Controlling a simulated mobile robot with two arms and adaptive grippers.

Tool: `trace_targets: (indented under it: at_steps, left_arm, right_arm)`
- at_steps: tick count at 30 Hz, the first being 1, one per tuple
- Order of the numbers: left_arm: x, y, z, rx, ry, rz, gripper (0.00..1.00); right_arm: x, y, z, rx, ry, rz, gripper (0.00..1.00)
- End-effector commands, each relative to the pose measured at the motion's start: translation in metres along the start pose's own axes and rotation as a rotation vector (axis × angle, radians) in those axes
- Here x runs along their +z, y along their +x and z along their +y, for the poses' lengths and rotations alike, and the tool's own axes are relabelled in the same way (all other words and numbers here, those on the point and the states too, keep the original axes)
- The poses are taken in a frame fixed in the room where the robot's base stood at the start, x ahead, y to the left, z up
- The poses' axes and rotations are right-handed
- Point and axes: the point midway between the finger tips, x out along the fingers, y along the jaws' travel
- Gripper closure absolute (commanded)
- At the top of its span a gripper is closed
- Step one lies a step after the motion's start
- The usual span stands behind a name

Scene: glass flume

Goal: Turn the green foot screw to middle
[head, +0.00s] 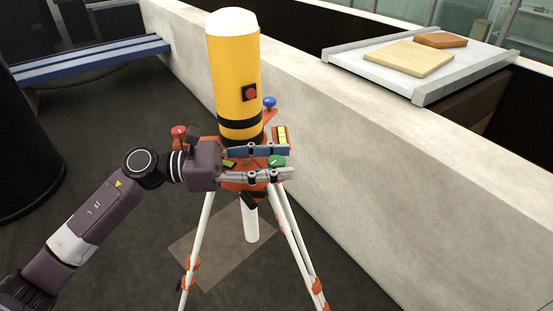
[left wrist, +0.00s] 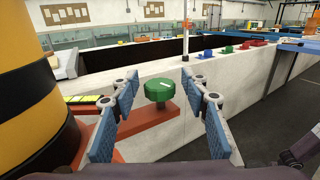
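The green foot screw (head: 276,161) is a round knob on an orange arm of the tripod base (head: 240,184), under the yellow cylinder (head: 233,80). In the left wrist view the green foot screw (left wrist: 159,90) shows a pale line on its top. My left gripper (head: 286,162) is open, with one finger on each side of the screw. In the left wrist view, gaps show between the screw and both blue-padded fingers of the left gripper (left wrist: 159,93). My right gripper is not in view.
A red knob (head: 178,132) and a blue knob (head: 269,102) sit on the other base arms. A yellow-marked strip (head: 281,135) lies beside the cylinder. White tripod legs (head: 286,222) stand below. A pale wall (head: 370,160) runs close behind on the right.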

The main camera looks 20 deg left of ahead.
Motion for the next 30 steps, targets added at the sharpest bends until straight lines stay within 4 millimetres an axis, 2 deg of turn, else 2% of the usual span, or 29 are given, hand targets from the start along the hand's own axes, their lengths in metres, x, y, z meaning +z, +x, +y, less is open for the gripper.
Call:
trace_targets:
  at_steps: [1,11,23,30]
  left_arm:
    - [0.0,0.0,0.0,0.0,0.0,0.0,0.65]
    - [0.0,0.0,0.0,0.0,0.0,0.0,1.0]
    - [0.001,0.0,-0.002,0.087,-0.001,0.002,1.0]
    - [0.004,0.0,-0.002,0.237,-0.003,0.003,1.0]
  right_arm:
    - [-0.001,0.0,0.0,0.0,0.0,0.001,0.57]
    - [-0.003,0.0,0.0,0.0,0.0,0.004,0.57]
    - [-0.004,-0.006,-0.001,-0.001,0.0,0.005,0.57]
    - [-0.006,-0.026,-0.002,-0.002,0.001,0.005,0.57]
